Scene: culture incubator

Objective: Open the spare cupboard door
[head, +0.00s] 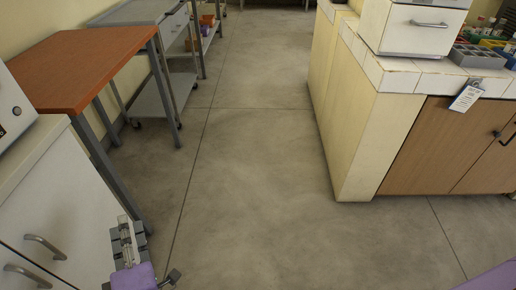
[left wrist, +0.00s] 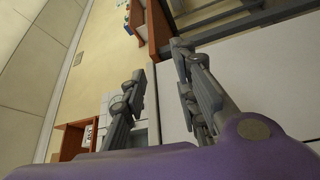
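Two sets of cupboard doors show in the head view, and I cannot tell which is the spare cupboard. A white cupboard (head: 68,203) at the lower left has two grey bar handles (head: 45,247), and its visible front looks shut. Brown wooden doors (head: 424,150) under the right counter are shut, with dark handles (head: 497,134) at the right edge. My left gripper (head: 128,240) is just right of the white cupboard, apart from its handles. In the left wrist view its fingers (left wrist: 158,62) stand apart with nothing between them. My right gripper is out of view.
An orange-topped table (head: 85,68) with grey legs stands behind the white cupboard. A wheeled trolley (head: 165,100) is beyond it. The middle floor (head: 250,160) is clear.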

